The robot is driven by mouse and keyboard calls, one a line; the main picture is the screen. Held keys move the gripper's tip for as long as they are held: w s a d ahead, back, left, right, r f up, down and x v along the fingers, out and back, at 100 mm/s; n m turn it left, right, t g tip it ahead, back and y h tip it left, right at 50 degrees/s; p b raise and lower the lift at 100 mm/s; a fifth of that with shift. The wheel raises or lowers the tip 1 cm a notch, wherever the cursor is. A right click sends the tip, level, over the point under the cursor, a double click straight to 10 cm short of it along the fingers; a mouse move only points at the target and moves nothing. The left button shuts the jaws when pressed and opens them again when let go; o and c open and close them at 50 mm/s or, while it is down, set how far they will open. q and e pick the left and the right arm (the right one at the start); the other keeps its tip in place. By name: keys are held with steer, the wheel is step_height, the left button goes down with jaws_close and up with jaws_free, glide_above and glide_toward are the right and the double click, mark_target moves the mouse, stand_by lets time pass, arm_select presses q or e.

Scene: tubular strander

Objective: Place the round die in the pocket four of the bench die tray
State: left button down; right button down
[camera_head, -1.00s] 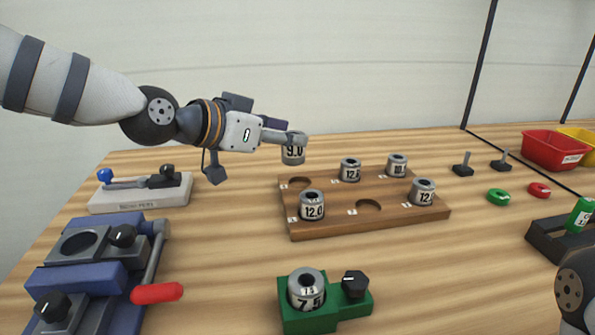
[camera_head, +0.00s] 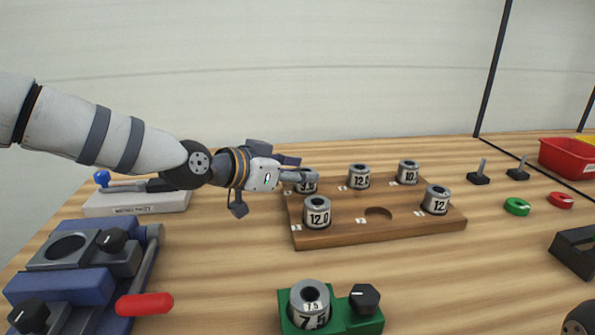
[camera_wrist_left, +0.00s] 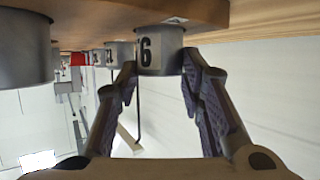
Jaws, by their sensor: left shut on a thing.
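My left gripper (camera_head: 310,177) is shut on the round die marked 9.0 (camera_head: 306,188) at the back left corner of the wooden die tray (camera_head: 340,234). In the left wrist view, which is upside down, the die (camera_wrist_left: 160,52) sits between both fingers against the tray's wood (camera_wrist_left: 120,12). The die is at the back left pocket; I cannot tell whether it is fully seated. Other grey dies stand in the tray: one (camera_head: 359,177) back middle, one (camera_head: 408,172) back right, one marked 12.0 (camera_head: 317,213) front left, one (camera_head: 436,201) front right. The front middle pocket (camera_head: 379,212) is empty.
A green fixture (camera_head: 345,322) with a 7.5 die (camera_head: 310,304) stands in front of the tray. A blue clamp device (camera_head: 75,285) with a red handle is at left, a white base (camera_head: 135,203) behind it. Green and red rings and a red bin (camera_head: 567,158) are at right.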

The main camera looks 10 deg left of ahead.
arm_select(q)
steer(key=c, duration=1.1)
jaws_free()
steer(key=shift+o, duration=0.2)
steer(key=p+v, duration=0.3)
steer(key=v, duration=0.9)
arm_select(e)
steer(key=shift+t, duration=0.7)
steer(key=w+r, duration=0.3)
steer(key=shift+w+r, duration=0.25)
steer(key=shift+r, duration=0.05)
arm_select(q)
steer(key=shift+r, duration=0.1)
